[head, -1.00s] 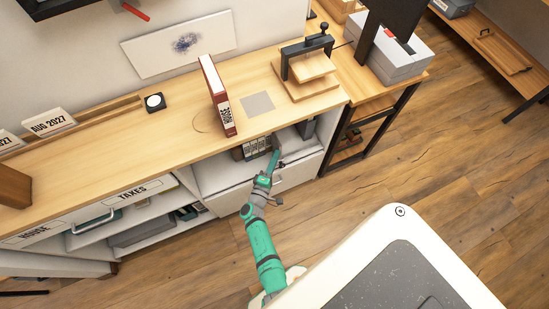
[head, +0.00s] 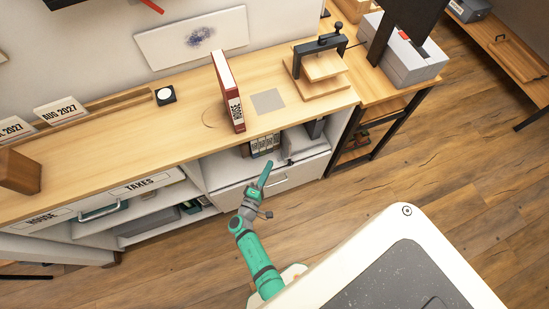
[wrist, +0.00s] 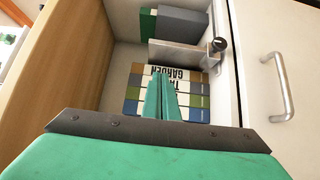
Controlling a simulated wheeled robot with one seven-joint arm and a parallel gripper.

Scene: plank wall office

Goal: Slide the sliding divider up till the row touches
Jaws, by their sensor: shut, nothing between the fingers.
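The row of labelled spines (head: 264,146) stands in the open shelf bay under the counter; in the wrist view its coloured spines (wrist: 198,88) lie partly behind my fingers. The sliding divider, a pale metal plate (wrist: 178,54) with a black knob at its right end, stands just above the row in the wrist view. The plate's lower edge lies close to the row, and I cannot tell whether they touch. My gripper (head: 267,166) is shut and empty, in front of the bay. In the wrist view its closed fingertips (wrist: 161,80) overlap the row, below the divider.
Grey and green blocks (wrist: 180,22) lie beyond the divider. A white drawer front with a handle (wrist: 280,88) borders the bay on the right; a wooden panel (wrist: 50,70) borders it on the left. On the counter stand a red book (head: 228,90) and a wooden press (head: 318,68).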

